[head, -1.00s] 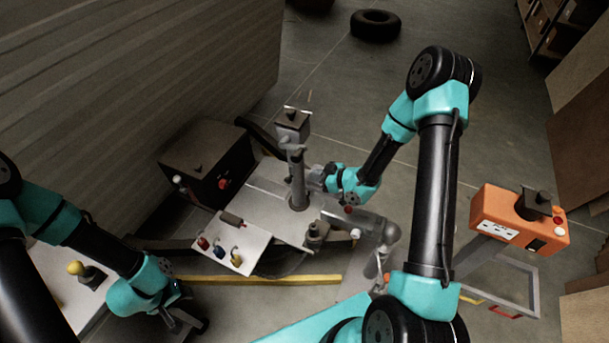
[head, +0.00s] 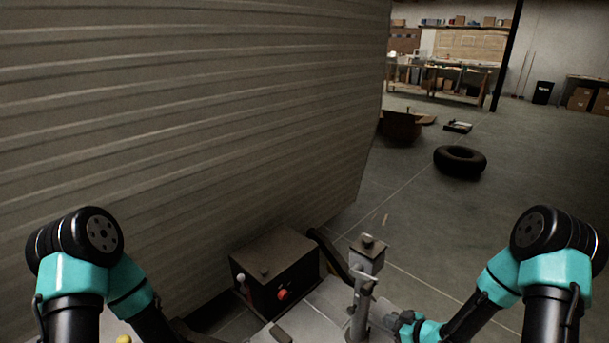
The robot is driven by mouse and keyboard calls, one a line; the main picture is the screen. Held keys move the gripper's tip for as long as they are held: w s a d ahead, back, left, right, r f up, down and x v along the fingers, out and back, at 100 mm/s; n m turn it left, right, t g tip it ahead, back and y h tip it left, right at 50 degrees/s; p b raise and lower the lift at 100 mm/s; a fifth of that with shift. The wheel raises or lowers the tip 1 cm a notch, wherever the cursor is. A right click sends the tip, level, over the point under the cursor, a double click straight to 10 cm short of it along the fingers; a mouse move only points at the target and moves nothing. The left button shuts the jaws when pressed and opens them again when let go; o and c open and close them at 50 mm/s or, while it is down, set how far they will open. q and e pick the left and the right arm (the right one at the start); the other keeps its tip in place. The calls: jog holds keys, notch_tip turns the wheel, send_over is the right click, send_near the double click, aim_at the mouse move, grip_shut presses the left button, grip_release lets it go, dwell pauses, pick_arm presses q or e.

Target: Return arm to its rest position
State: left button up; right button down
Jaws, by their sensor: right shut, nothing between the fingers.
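My right arm (head: 555,255) comes in from the lower right in the head view and bends down toward the middle. My right gripper (head: 392,320) is shut and empty at the bottom edge, just right of a grey upright post (head: 361,295) with a box-shaped top. I cannot tell whether it touches the post. My left arm (head: 80,260) shows at the lower left. Its gripper is below the frame.
A dark box (head: 275,272) with a red knob stands left of the post. The ribbed camper wall (head: 190,130) fills the left side. A tyre (head: 460,161) lies on the open floor beyond. Workbenches stand far back.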

jog(key=s+a+f+m+g+h, duration=0.2)
jog(key=s+a+f+m+g, duration=0.2)
jog(key=s, duration=0.4)
jog(key=s+a+f+m+g+h, duration=0.2)
jog(key=s+a+f+m+g, duration=0.2)
jog(key=s, duration=0.5)
jog(key=shift+m+g, duration=0.4)
jog(key=shift+m, duration=0.1)
jog(key=shift+f+h, duration=0.1)
jog(key=shift+h, duration=0.2)
